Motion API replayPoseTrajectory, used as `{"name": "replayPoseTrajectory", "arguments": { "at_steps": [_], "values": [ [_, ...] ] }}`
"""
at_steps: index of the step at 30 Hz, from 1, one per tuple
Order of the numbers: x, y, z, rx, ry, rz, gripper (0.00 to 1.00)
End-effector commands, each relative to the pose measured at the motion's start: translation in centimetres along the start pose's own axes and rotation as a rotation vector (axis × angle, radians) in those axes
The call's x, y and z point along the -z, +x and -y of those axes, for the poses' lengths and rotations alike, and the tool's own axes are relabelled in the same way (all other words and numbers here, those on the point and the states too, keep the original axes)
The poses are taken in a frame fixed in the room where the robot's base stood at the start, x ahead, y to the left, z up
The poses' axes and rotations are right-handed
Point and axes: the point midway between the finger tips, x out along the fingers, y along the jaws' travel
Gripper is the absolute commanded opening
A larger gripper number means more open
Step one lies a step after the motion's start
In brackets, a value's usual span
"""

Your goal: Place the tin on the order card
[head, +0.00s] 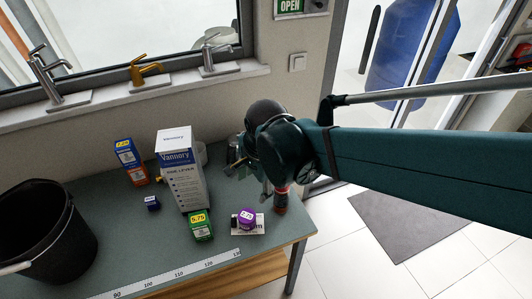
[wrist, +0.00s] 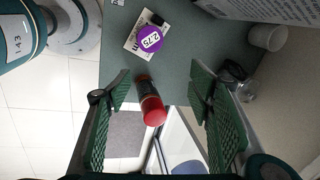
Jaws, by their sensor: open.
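The white order card (head: 262,229) lies on the green table near its front right corner. A purple round piece (head: 246,216) with a 2.75 label sits on it; both card (wrist: 133,42) and purple piece (wrist: 150,39) show in the wrist view. A dark cylinder with a red end (head: 281,199) stands apart from the card, to its right, by the table edge. Which of these two is the tin is unclear. My gripper (head: 252,178) is open and empty. In the wrist view the cylinder (wrist: 149,103) shows between the spread fingers (wrist: 158,82); contact is not visible.
A tall Vannory box (head: 182,172) stands left of my gripper, with a green box (head: 200,225) before it. A blue-orange box (head: 130,162), small blue item (head: 152,203) and black bucket (head: 45,230) are farther left. A white cup (wrist: 268,38) stands behind. A ruler strip (head: 165,276) runs along the front.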

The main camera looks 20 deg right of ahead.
Motion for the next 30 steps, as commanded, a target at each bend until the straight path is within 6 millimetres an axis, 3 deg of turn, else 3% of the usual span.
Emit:
{"name": "replayPoseTrajectory", "arguments": {
  "at_steps": [18,30],
  "values": [
    [2.6,-6.5,-2.0,0.19,-0.822,-0.148,0.52],
    [3.7,-9.4,-3.4,0.234,-1.261,-0.306,0.52]
  ]
}}
